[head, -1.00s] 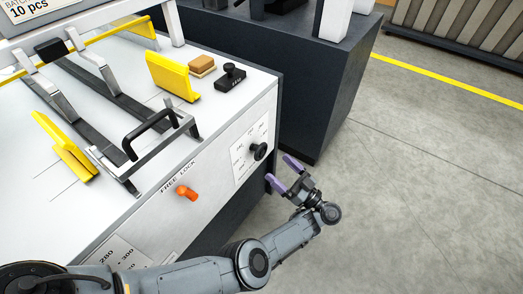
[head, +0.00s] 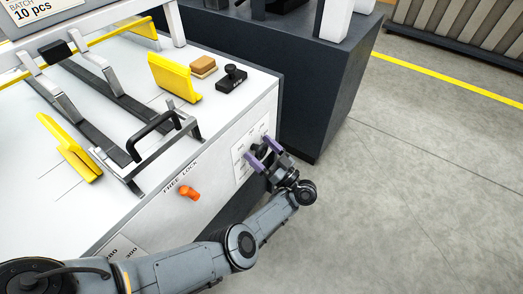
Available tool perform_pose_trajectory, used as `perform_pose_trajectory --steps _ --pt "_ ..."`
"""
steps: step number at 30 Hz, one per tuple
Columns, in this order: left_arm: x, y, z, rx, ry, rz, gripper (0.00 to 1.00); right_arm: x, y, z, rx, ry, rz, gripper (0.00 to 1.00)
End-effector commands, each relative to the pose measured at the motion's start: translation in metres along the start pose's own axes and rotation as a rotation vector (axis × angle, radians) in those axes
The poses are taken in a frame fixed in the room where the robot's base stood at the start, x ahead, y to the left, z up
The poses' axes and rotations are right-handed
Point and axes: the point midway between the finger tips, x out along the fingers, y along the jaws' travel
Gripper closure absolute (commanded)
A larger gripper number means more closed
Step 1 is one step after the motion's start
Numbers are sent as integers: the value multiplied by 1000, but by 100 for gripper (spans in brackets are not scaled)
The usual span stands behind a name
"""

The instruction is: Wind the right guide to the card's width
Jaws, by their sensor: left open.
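The yellow right guide (head: 175,78) stands upright on the white machine top, and a second yellow guide (head: 70,148) stands at the left. A black knob (head: 262,150) sits on a white dial plate (head: 238,163) on the machine's front panel. My left gripper (head: 257,148) is open, its two purple fingers on either side of the knob and partly hiding it; I cannot tell whether they touch it. An orange lever (head: 189,192) by the words FREE LOCK is on the same panel. My right gripper is not in view. I cannot make out a card.
Dark belts (head: 85,110) and a black handle on a metal frame (head: 155,135) are on the machine top. A tan block (head: 203,67) and a small black device (head: 232,78) lie at its right. A dark cabinet (head: 315,75) stands behind; the floor at right is clear.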

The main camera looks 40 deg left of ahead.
Motion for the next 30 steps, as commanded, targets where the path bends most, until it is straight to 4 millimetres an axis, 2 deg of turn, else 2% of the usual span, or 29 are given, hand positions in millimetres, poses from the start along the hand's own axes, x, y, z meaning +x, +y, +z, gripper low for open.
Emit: perform_pose_trajectory --steps 1,11,23,30 --pt "0 0 0 0 0 0 4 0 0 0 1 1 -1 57" --pt "0 0 0 0 0 0 54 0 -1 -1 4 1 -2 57" --pt "-1 0 1 -61 -1 -25 56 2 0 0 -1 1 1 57" --pt "-2 0 1 -210 -2 -87 56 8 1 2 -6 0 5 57"
